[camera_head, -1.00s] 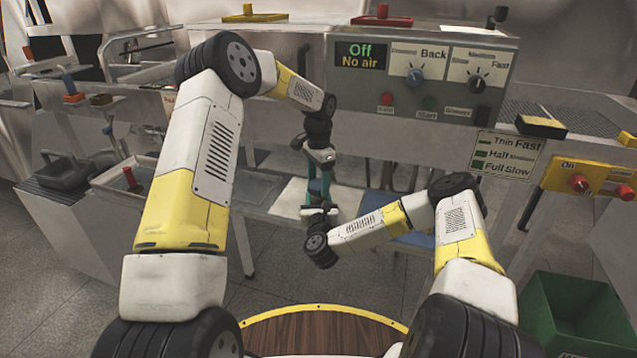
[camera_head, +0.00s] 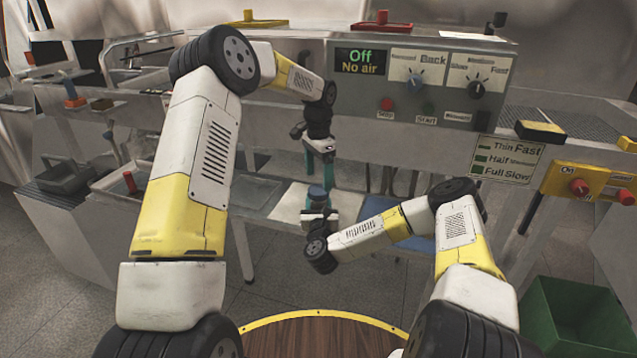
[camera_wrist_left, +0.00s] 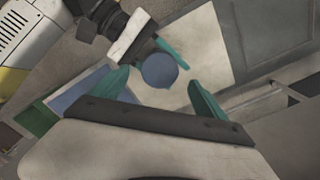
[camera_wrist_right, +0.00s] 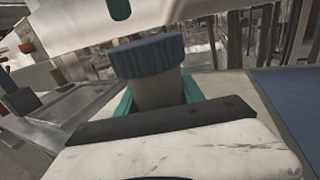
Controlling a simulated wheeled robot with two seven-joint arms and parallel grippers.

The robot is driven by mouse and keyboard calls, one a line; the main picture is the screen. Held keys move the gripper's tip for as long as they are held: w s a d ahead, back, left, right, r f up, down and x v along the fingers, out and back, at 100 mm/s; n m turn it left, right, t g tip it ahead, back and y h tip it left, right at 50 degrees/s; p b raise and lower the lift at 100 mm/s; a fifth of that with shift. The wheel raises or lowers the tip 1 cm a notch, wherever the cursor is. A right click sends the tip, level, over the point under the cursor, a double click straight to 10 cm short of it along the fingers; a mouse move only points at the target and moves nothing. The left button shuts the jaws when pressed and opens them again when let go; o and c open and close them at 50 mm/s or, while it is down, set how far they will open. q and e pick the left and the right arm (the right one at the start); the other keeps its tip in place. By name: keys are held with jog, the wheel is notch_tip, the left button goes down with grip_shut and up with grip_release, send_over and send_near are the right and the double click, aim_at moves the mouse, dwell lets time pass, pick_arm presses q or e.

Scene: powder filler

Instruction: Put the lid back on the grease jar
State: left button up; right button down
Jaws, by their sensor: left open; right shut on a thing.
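The grease jar (camera_wrist_right: 158,93) is a grey upright jar held in my right gripper (camera_wrist_right: 160,90), whose teal fingers are shut on its sides. The blue ribbed lid (camera_wrist_right: 148,56) sits on top of the jar and looks level. The lid shows as a round blue disc in the left wrist view (camera_wrist_left: 159,70). My left gripper (camera_wrist_left: 161,95) is open and empty, with teal fingers spread apart. In the head view my left gripper (camera_head: 328,164) is above the lid, pointing down, apart from it.
A white mat (camera_head: 287,199) and a blue mat (camera_head: 410,238) lie on the table around the jar. The control panel (camera_head: 430,80) stands behind, reading "Off" and "No air". A green bin (camera_head: 575,318) stands at lower right.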

aim_at(318, 189)
pick_arm(q)
jog(key=shift+c, duration=0.5)
jog(key=n, duration=0.1)
jog(key=r+n, duration=0.1)
jog(key=n, duration=0.2)
jog(key=shift+r, duration=0.35)
jog(key=r+n, duration=0.1)
jog(key=n, duration=0.3)
jog(key=shift+r, duration=0.4)
jog(key=shift+f, duration=4.05)
jog(key=c, duration=1.5)
jog(key=o, duration=1.7)
jog(key=shift+c, duration=0.2)
